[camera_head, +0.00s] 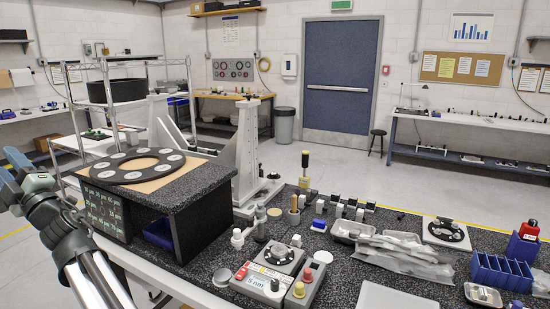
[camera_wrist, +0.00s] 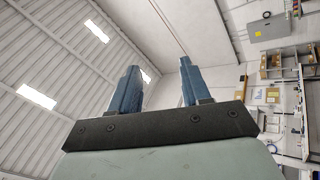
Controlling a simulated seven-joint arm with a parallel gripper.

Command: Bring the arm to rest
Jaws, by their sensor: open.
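My gripper (camera_head: 14,168) is at the far left of the head view, raised to the left of the dark speckled bench. Its two blue fingers point up and to the left. The wrist view shows the fingers (camera_wrist: 158,88) spread apart with nothing between them. Past the fingers are the ceiling and upper wall, turned sideways. My grey arm runs from the gripper down to the bottom left edge of the head view. No bench object touches the fingers.
A black raised box (camera_head: 190,205) carrying a black ring with pale discs (camera_head: 139,166) stands close to the right of my arm. A wire shelf (camera_head: 92,120) stands behind. A grey and white mirror fixture (camera_head: 247,150) rises mid-bench. Blue bins (camera_head: 502,272) are at right.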

